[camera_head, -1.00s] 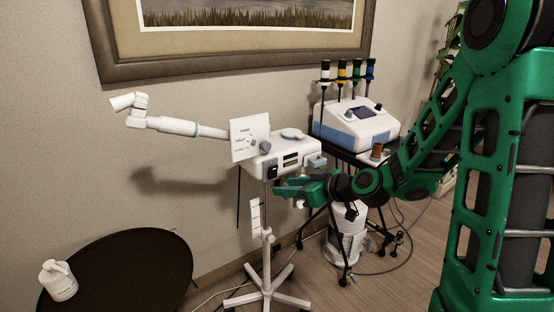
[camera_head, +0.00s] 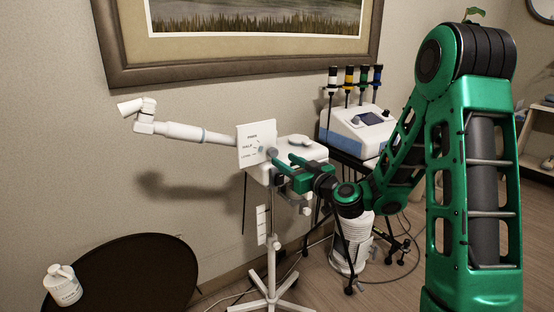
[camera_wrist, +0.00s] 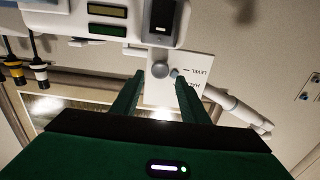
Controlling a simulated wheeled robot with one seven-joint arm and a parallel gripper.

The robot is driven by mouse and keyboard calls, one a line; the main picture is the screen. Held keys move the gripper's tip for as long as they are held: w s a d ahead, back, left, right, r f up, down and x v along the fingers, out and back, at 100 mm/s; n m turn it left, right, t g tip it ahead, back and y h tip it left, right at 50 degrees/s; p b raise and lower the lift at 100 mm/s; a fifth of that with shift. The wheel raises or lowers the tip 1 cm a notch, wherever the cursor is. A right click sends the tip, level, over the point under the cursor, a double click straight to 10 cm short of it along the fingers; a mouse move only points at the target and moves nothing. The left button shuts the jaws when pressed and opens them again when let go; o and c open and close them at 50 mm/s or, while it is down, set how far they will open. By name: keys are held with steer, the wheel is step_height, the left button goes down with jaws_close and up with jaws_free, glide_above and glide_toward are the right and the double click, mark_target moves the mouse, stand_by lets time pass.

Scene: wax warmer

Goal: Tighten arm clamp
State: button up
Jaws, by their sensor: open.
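The white warmer unit (camera_head: 309,150) stands on a wheeled pole stand, with a long white jointed arm (camera_head: 180,131) reaching left from it. A white label plate (camera_head: 252,147) with printed marks sits where the arm meets the unit. The round grey clamp knob (camera_head: 272,153) is in front of the plate; in the wrist view the knob (camera_wrist: 160,69) shows just beyond and between my fingertips. A small grey-green pointer (camera_wrist: 174,73) is beside it. My green gripper (camera_head: 284,162) is open and empty, its fingers (camera_wrist: 157,78) pointing at the knob. I cannot tell whether they touch it.
A blue-and-white console (camera_head: 352,135) with several coloured-top holders stands on a black cart at right. A dark round table (camera_head: 130,270) with a white pump bottle (camera_head: 62,285) is at lower left. A framed picture (camera_head: 110,60) hangs behind.

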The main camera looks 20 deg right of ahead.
mark_target(274, 154)
steer(key=shift+x, duration=2.35)
steer(key=shift+w, duration=0.15)
steer(key=shift+c, duration=0.6)
